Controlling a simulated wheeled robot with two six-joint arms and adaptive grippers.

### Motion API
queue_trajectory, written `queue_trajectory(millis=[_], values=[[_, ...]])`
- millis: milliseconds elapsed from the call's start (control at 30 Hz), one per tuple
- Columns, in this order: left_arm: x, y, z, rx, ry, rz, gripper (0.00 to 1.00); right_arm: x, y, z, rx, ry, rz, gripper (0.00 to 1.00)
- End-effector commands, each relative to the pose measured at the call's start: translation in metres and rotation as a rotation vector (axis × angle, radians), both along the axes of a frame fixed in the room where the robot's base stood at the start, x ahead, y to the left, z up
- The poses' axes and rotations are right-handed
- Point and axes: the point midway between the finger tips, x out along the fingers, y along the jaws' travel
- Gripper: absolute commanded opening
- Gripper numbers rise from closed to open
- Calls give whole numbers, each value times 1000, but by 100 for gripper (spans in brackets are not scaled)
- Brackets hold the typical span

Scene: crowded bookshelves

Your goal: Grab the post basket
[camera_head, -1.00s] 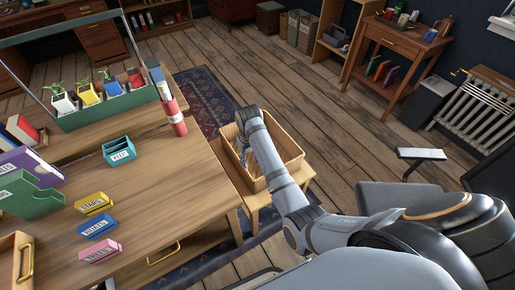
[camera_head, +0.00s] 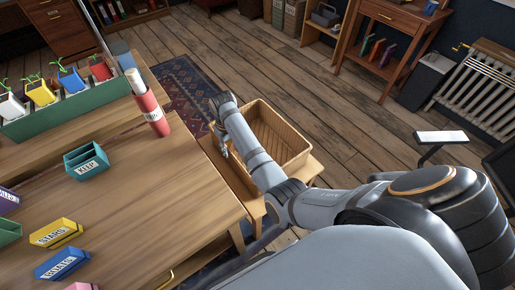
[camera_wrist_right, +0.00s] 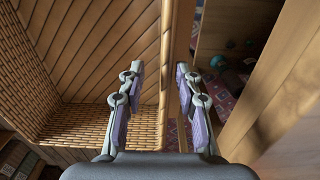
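The post basket (camera_head: 287,135), a tan woven open box, stands on a small wooden stool or stand (camera_head: 303,174) right of the desk. My right gripper (camera_head: 222,148) is at its left side, the arm crossing in front of part of the basket. In the right wrist view the basket (camera_wrist_right: 85,118) fills the left, with its slatted interior showing. There my right gripper (camera_wrist_right: 160,78) is open, its fingers on either side of the basket's upright wall edge. Contact cannot be told. My left gripper is not in view.
The wooden desk (camera_head: 150,205) is close on the left, with a teal KEEP box (camera_head: 87,161), yellow box (camera_head: 56,233), blue box (camera_head: 62,263), red cylinder (camera_head: 148,103) and green planter (camera_head: 75,112). Wooden floor (camera_head: 345,125) beyond the basket is clear.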

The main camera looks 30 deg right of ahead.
Motion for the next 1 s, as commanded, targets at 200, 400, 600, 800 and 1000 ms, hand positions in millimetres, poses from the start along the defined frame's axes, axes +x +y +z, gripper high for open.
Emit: queue_trajectory(millis=[200, 400, 600, 800, 1000], values=[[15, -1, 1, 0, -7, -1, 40, 0, 0, -32, 0, 1, -1, 34], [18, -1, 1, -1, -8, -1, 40, 0, 1, -42, 0, 2, 0, 34], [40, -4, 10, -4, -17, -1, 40, 0, 6, -77, 0, 2, 0, 34], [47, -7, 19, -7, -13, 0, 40, 0, 6, -86, 0, 0, -1, 34], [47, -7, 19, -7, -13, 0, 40, 0, 6, -85, 0, 0, -1, 26]])
